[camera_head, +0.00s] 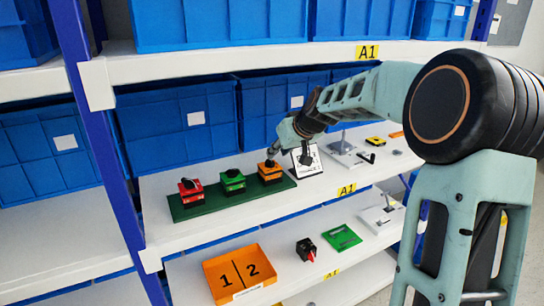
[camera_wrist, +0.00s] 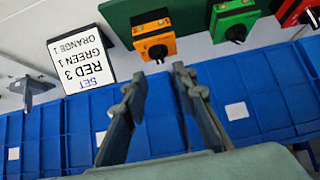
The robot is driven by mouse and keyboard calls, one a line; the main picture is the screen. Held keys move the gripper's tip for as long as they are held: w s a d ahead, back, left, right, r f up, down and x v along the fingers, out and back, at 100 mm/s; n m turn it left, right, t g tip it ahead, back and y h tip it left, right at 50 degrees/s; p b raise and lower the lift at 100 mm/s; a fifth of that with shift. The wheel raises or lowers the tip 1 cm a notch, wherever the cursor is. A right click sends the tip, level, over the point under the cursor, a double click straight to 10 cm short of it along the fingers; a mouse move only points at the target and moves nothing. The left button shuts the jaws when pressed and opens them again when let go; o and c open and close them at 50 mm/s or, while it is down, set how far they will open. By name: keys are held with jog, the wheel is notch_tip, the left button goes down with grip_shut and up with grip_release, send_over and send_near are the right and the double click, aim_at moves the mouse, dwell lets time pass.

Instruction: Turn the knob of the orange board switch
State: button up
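The orange switch (camera_head: 270,171) sits at the right end of a green board (camera_head: 246,201) on the middle shelf. Its black knob (camera_wrist: 157,52) shows in the wrist view, just beyond my fingertips. My gripper (camera_wrist: 158,72) is open, with its two fingers apart and nothing between them. The knob lies in line with the gap and looks apart from both fingers. In the head view my gripper (camera_head: 275,150) is over the orange switch and partly hides its top. The green switch (camera_head: 232,181) and the red switch (camera_head: 190,191) stand to its left on the board.
A sign (camera_wrist: 82,65) reading "SET RED 3 GREEN 1 ORANGE 1" stands close beside the orange switch. Blue bins (camera_head: 180,125) line the back of the shelf. The upper shelf (camera_head: 230,60) overhangs. An orange numbered tray (camera_head: 240,273) is on the shelf below.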

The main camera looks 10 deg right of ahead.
aim_at(272, 162)
jog(key=shift+p+x, duration=0.4)
jog(key=shift+x, duration=2.65)
jog(key=shift+c, duration=0.6)
grip_shut()
